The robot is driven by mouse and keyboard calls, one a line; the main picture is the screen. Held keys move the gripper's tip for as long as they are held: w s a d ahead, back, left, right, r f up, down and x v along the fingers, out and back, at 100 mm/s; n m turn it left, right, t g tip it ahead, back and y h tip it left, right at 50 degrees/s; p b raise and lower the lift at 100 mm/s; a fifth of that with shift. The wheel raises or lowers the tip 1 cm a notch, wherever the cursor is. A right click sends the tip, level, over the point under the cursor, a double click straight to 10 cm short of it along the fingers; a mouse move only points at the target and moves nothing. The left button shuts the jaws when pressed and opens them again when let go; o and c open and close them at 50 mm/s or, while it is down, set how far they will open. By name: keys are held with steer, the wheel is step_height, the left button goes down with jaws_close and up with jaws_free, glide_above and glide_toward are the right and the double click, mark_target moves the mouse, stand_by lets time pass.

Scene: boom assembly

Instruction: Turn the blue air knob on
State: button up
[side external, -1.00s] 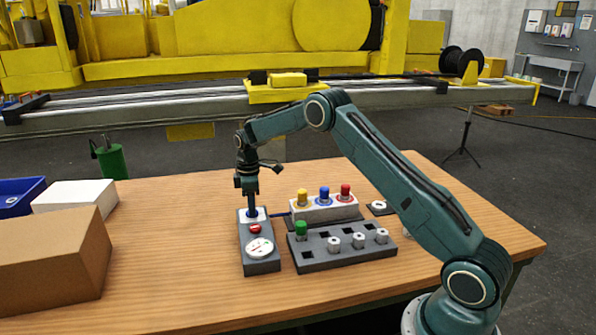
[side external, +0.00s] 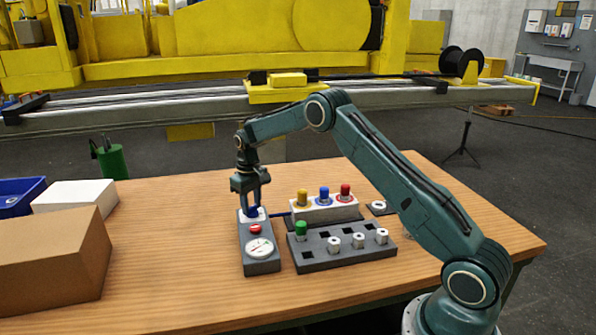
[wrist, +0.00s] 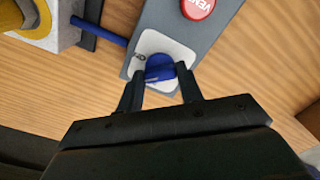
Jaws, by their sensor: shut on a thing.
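The blue air knob (wrist: 159,63) sits on a pale plate on the grey control box (side external: 262,267). In the wrist view its bar lies across, between the two dark fingers of my gripper (wrist: 161,76). My gripper (side external: 252,205) is shut on the knob from above, and the knob (side external: 253,213) is partly hidden by the fingers in the side external view. A mark or label beside the knob is partly covered and not readable.
A red VENT button (wrist: 197,6) and a white round gauge (side external: 259,248) are on the same box. A blue hose (wrist: 98,31) leads to a block (side external: 325,211) with yellow, blue and red caps. A grey rack (side external: 340,252) stands at right; cartons (side external: 52,265) stand at left.

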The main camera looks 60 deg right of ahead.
mark_target(251, 206)
steer(key=m, duration=0.4)
steer(key=shift+w+m, duration=0.1)
steer(key=shift+m, duration=0.2)
steer(key=shift+r+m, duration=0.1)
steer(key=shift+m, duration=1.6)
steer(key=o, duration=1)
steer(key=shift+r, duration=6.85)
steer(key=shift+r, duration=0.1)
